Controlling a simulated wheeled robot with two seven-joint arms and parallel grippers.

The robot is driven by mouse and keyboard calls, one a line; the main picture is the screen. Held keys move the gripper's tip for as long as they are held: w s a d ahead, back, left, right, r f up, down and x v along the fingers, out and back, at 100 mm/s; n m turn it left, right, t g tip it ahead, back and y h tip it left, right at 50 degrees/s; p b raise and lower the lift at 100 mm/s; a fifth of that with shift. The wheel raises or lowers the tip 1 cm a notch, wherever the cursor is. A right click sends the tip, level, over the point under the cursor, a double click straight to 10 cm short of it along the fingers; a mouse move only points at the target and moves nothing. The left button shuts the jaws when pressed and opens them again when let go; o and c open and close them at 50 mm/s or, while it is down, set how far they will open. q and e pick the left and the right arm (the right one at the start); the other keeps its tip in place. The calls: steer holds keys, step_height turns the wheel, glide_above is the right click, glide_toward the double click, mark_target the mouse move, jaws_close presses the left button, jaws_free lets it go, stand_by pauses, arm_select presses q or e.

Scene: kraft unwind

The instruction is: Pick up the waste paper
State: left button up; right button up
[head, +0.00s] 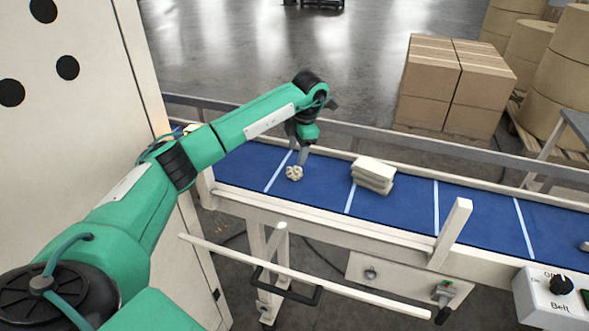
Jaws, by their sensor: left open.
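The waste paper (294,173) is a small crumpled cream ball on the blue conveyor belt (400,200), near a white cross line. My left gripper (302,158) points down just above and behind the paper ball. It is open, and its fingertips are close to the ball; I cannot tell whether they touch it. My left arm comes in from the left and reaches over the belt. My right gripper does not show.
A stack of flat cream packs (373,175) lies on the belt right of the ball. A small object (584,246) sits at the belt's right end. Rails edge the belt. A control box marked Belt (552,300) stands at lower right. Cartons (455,85) stand behind.

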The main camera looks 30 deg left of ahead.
mark_target(296, 168)
arm_select(q)
steer(key=shift+a+f, duration=0.2)
steer(key=shift+f, duration=1)
steer(key=shift+f+p, duration=0.2)
steer(key=shift+p, duration=0.3)
step_height(296, 168, down, 4)
steer(key=p, duration=0.2)
steer(key=shift+w+a+p, duration=0.1)
steer(key=shift+a+p, duration=0.05)
steer(key=shift+p, duration=0.15)
steer(key=shift+a+f, duration=0.1)
steer(key=shift+f, duration=0.3)
steer(key=shift+c, duration=0.3)
steer(key=c, duration=0.7)
